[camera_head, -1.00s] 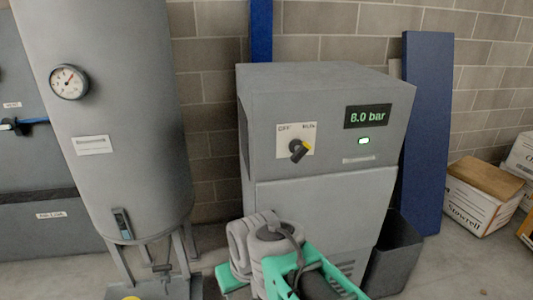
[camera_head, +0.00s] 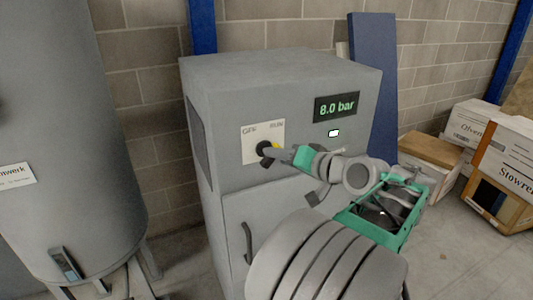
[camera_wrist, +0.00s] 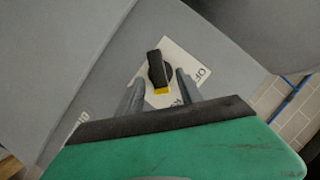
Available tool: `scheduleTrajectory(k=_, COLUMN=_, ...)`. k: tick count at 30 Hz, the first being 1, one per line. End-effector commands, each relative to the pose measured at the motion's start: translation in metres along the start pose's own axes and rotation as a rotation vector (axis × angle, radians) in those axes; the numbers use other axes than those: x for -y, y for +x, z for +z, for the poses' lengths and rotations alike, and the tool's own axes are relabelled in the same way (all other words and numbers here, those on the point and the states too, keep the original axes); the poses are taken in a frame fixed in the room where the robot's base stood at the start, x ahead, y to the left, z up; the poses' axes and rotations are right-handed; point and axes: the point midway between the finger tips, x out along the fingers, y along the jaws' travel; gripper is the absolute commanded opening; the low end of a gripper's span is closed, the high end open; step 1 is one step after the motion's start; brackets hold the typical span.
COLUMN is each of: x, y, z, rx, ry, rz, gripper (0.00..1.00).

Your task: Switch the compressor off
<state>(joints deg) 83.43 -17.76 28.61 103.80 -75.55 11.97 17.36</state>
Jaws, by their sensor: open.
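The grey compressor cabinet (camera_head: 285,85) stands against the wall, its display (camera_head: 337,106) reading 8.0 bar above a lit green-white lamp (camera_head: 334,133). A white plate (camera_head: 250,136) marked OFF at left and RUN at right carries a black rotary knob (camera_head: 264,149) with a yellow end, which points toward RUN. The knob also shows in the wrist view (camera_wrist: 156,67). My gripper (camera_head: 277,152) is at the knob, partly covering it. In the wrist view my gripper (camera_wrist: 160,80) is open, one finger on each side of the knob, with no clear contact.
A grey tank (camera_head: 70,130) stands at the left. A blue panel (camera_head: 373,80) leans on the wall behind the cabinet. Cardboard boxes (camera_head: 430,155) lie on the floor at the right. A door handle (camera_head: 247,243) protrudes from the cabinet's lower front.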

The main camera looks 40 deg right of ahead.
Motion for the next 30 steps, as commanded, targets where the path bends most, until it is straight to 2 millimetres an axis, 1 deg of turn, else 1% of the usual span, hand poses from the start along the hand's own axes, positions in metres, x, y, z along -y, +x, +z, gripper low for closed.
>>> scheduleTrajectory(k=1, x=0.002, y=0.011, z=0.000, rx=0.004, ry=0.000, rz=-0.003, gripper=0.44)
scheduleTrajectory(k=3, x=0.002, y=0.024, z=0.000, rx=0.003, ry=0.000, rz=-0.001, gripper=0.44)
scheduleTrajectory(k=7, x=0.000, y=0.042, z=0.000, rx=0.002, ry=0.000, rz=0.001, gripper=0.44)
scheduleTrajectory(k=10, x=0.000, y=0.047, z=0.000, rx=0.002, ry=-0.001, rz=0.002, gripper=0.44)
scheduleTrajectory(k=16, x=0.000, y=0.048, z=0.001, rx=0.002, ry=-0.002, rz=0.002, gripper=0.44)
scheduleTrajectory(k=17, x=0.000, y=0.048, z=0.001, rx=0.003, ry=-0.002, rz=0.002, gripper=0.42)
scheduleTrajectory(k=30, x=0.001, y=0.048, z=0.001, rx=0.004, ry=-0.002, rz=0.001, gripper=0.06)
